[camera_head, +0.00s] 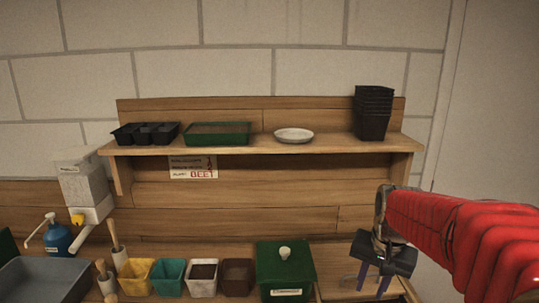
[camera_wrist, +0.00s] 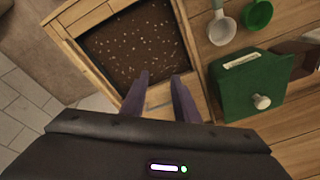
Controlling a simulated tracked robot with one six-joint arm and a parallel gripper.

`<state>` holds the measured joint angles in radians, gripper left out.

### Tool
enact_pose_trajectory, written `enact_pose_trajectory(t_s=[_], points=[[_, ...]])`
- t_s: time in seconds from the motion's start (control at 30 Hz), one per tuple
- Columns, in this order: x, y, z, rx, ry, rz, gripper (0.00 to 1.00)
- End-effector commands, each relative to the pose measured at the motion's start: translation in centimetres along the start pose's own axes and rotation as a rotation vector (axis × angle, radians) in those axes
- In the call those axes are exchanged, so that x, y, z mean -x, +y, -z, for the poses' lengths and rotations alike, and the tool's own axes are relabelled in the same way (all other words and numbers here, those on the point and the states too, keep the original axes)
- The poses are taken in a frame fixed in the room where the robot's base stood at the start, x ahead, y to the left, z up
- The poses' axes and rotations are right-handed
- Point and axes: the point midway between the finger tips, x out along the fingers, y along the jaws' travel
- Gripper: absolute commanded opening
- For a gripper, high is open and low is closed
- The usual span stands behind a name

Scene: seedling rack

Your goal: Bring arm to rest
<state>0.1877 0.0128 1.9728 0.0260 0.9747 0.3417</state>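My arm comes in red from the right in the head view. My gripper (camera_head: 371,277) hangs at its end, pointing down, over the right end of the bench. In the wrist view my gripper (camera_wrist: 161,95) has its two purple fingers apart, with nothing between them. Below the fingers is a wooden-framed tray (camera_wrist: 75,28) filled with dark soil and pale specks. The fingertips overlap its near edge in the picture. I cannot tell their height above it.
A green box (camera_head: 285,268) with a knob stands left of my gripper. Several pots, including a yellow one (camera_head: 137,277), line the bench. The shelf (camera_head: 335,142) above holds a green tray (camera_head: 217,133), a white saucer (camera_head: 294,135) and stacked black pots (camera_head: 372,113). A grey basin (camera_head: 45,281) is at left.

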Motion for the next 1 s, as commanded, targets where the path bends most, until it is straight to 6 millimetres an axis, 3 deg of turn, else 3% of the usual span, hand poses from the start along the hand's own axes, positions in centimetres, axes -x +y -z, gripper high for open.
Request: enact_pose_trajectory(t_s=[0.5, 1.0], points=[[3.2, 1.4, -10.8, 0.364, 0.091, 0.022, 0.28], [5.2, 2.7, -18.6, 0.505, 0.221, 0.063, 0.28]])
